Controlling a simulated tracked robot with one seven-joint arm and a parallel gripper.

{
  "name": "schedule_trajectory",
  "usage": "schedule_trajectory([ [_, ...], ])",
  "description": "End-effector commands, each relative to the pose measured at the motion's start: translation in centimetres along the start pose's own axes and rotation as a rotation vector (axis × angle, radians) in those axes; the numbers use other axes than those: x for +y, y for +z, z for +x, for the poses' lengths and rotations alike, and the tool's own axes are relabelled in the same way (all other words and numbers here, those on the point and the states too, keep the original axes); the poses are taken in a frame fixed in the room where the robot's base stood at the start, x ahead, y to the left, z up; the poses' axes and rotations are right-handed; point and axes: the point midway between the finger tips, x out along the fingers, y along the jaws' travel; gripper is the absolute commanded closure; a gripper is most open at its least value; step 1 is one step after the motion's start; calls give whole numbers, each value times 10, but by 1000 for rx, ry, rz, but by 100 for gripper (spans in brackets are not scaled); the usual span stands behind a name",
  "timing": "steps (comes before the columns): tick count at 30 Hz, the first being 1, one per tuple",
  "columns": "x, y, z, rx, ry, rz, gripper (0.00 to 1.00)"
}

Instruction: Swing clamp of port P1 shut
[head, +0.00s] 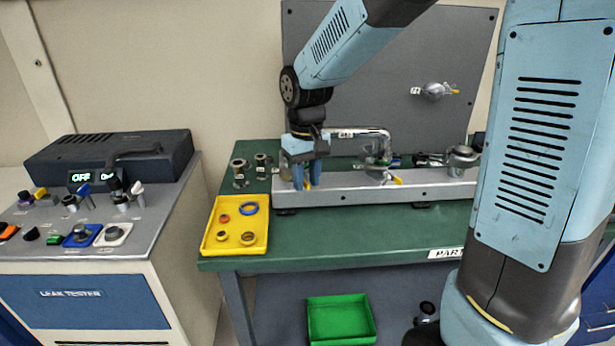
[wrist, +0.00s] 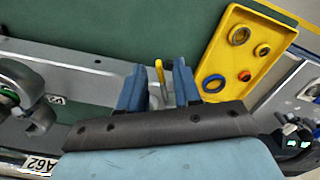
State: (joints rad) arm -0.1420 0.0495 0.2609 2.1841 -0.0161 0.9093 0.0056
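A clamp with a yellow lever (wrist: 160,72) is at the left end of the grey metal manifold bar (head: 345,192) on the bench. In the head view the lever shows as a small yellow tip by my fingers. My gripper (head: 303,184) points down over that end of the bar. In the wrist view its two blue fingers (wrist: 158,88) stand apart on either side of the lever, with gaps visible. The port under the clamp is mostly hidden by my gripper. I cannot read a P1 label or tell how far the clamp is swung.
A yellow tray (head: 207,247) with several rings stands left of the bar. Metal fittings (head: 240,170) stand behind it. A bent pipe (head: 370,133) and another yellow-levered clamp (head: 392,179) are to the right. A leak tester (head: 80,240) is at left, and a green bin (head: 340,320) is below.

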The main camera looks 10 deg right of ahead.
Motion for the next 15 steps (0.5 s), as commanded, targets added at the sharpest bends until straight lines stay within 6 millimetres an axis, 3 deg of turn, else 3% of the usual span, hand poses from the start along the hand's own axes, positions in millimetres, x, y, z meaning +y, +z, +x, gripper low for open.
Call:
schedule_trajectory([
  [5, 0, 0, 0, 0, 0, -1, 69],
  [15, 0, 0, 0, 0, 0, -1, 100],
])
